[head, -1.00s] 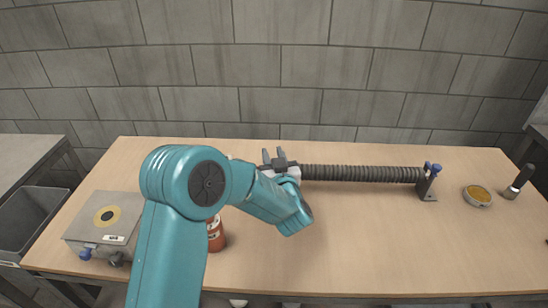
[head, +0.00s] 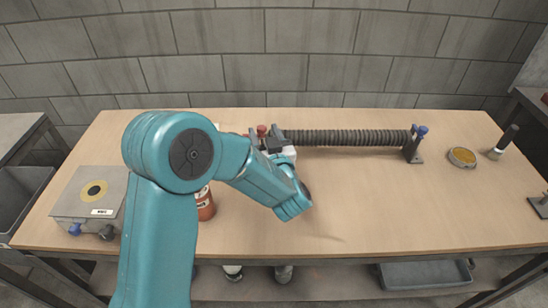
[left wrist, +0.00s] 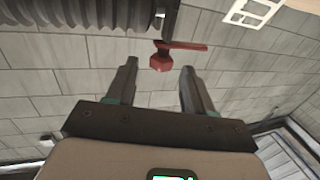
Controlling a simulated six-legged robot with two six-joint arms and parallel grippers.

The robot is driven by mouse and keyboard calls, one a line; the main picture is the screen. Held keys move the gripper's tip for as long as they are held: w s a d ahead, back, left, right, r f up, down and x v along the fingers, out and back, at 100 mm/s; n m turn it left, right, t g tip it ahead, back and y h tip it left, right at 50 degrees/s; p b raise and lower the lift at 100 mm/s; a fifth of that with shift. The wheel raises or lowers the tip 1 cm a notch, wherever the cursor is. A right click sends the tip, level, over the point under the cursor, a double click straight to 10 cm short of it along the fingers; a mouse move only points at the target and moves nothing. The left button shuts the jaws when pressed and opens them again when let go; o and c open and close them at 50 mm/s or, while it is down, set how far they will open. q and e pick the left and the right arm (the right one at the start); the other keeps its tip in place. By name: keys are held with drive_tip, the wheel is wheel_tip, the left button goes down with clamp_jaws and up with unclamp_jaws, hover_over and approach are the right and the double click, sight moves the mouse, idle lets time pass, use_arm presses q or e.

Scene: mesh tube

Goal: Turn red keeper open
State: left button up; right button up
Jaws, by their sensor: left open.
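The red keeper (left wrist: 162,60) shows in the left wrist view as a red knob with a flat red bar, beside the end of the dark ribbed tube (left wrist: 95,12). In the head view the red keeper (head: 262,131) is a small red spot at the tube's left end. My left gripper (left wrist: 157,68) is open, its two fingers on either side of the knob in the picture; I cannot tell whether they touch it. In the head view my left gripper (head: 264,136) is at the tube's left end, partly hidden by my arm. My right gripper is not in view.
The ribbed tube (head: 345,137) runs right to a bracket with a blue knob (head: 421,131). A grey box (head: 90,198) stands at the left, a red bottle (head: 205,205) behind my arm, and a round yellow-topped tin (head: 462,157) at the right. The front right tabletop is clear.

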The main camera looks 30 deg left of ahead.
use_arm(q)
drive_tip(key=v, duration=1.1)
drive_tip(key=shift+b, duration=0.4)
